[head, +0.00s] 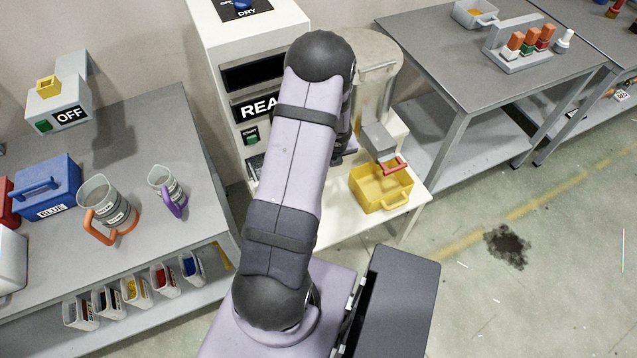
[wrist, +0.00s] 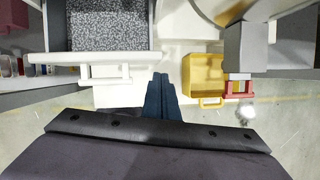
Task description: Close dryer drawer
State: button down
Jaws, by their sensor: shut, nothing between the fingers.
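The dryer (head: 235,75) is a white cabinet with a dark display reading "REA…" and a green button. Its drawer is open in the wrist view, full of grey granules (wrist: 108,25), with a white front panel (wrist: 95,57) and a bar handle (wrist: 105,73). In the head view my arm hides most of the drawer. My gripper (wrist: 159,82) is shut and empty, its dark fingertips just right of the drawer's front panel and handle in the wrist view. I cannot tell whether they touch it. In the head view my arm hides the fingers.
A yellow bin (head: 368,202) stands on the white table (head: 330,228) below a grey spout with a red handle (head: 394,165); it also shows in the wrist view (wrist: 188,72). A left bench (head: 130,130) holds jugs and a blue box (head: 48,188). Floor at right is open.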

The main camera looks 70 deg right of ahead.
jog(key=s+h+b, duration=0.1)
jog(key=s+b, duration=0.4)
jog(key=s, duration=0.1)
jog(key=w+a+n+t+y, duration=0.1)
jog(key=w+a+n+y, duration=0.15)
jog(key=a, duration=0.35)
jog(key=w+d+f, duration=0.5)
jog(key=w+f, duration=0.1)
jog(key=f, duration=0.2)
jog(key=shift+d+f+m+h, duration=0.4)
jog(key=shift+m+h, duration=0.05)
jog(key=shift+w, duration=0.1)
